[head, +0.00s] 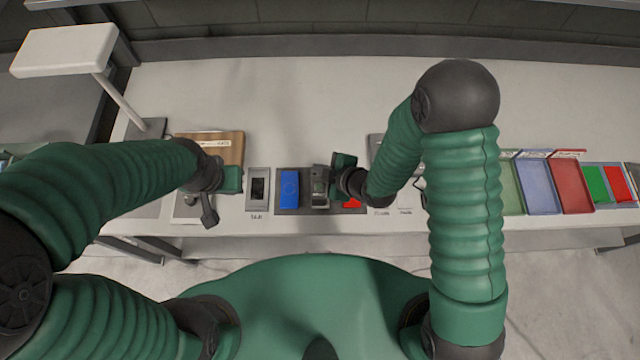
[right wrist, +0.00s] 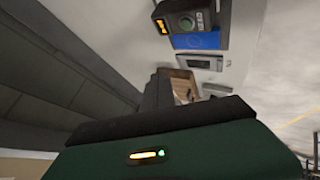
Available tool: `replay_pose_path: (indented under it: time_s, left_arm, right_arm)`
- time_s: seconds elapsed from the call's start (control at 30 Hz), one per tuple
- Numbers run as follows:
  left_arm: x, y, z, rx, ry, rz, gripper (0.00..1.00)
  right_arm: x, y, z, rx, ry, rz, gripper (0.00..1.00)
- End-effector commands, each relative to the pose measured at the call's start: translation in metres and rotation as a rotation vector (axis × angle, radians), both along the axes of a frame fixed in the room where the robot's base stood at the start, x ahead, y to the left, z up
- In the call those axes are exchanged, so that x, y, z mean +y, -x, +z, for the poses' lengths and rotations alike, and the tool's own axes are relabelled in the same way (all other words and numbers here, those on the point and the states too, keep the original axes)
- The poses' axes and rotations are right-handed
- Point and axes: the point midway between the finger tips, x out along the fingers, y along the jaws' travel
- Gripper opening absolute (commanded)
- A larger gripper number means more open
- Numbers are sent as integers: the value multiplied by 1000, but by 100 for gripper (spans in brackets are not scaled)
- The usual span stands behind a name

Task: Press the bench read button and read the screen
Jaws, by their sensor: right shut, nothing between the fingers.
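A small grey device (head: 320,187) stands on the bench between a blue pad (head: 289,188) and a red pad (head: 352,203). In the right wrist view the device (right wrist: 187,22) has a round dark green face and a small lit amber display (right wrist: 161,26); its text is too small to read. I cannot tell which part is the read button. My right gripper (head: 341,172) is shut and empty, just right of the device in the head view; contact is unclear. My left gripper (head: 208,208) hangs near the wooden board; its finger opening is unclear.
A wooden board (head: 225,145) lies at the left, with a small dark-faced unit (head: 258,188) beside it. A white lamp-like panel (head: 65,48) stands at the far left. Green, blue and red trays (head: 570,185) line the right. The bench's back middle is clear.

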Motion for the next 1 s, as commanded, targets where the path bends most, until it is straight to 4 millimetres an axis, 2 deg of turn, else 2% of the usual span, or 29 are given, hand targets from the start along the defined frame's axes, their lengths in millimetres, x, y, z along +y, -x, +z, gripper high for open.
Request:
replay_pose_path:
  time_s: [0.6,1.0]
  left_arm:
    - [0,0,-67,0,0,0,0]
    - [0,0,-70,0,0,0,0]
  right_arm:
    - [-1,0,-82,1,0,-1,0]
    - [-1,0,-86,1,1,-2,0]
